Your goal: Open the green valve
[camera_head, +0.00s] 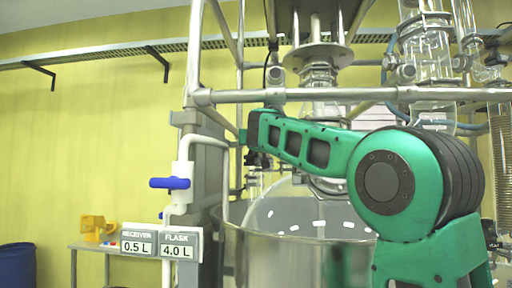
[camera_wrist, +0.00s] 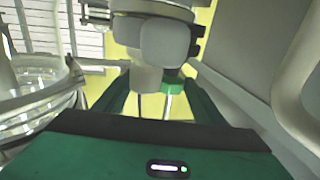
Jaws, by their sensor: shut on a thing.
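A small green part of the green valve (camera_wrist: 173,82) shows in the wrist view, beside a rounded grey body that hides much of it. My gripper (camera_wrist: 158,92) is shut on the valve, its green sides reaching forward to left and right. The exact contact of the fingertips is hard to see. In the head view my green arm crosses the frame to the left, and my gripper (camera_head: 262,160) shows only as a dark shape under its far end. I cannot make out the green valve there.
A blue valve handle (camera_head: 170,183) sits on a white pipe at the left. Signs (camera_head: 158,244) below read receiver 0.5 L and flask 4.0 L. A large metal vessel (camera_head: 290,255) and a horizontal frame bar (camera_head: 270,96) lie close to my arm. Glassware (camera_wrist: 38,100) stands left in the wrist view.

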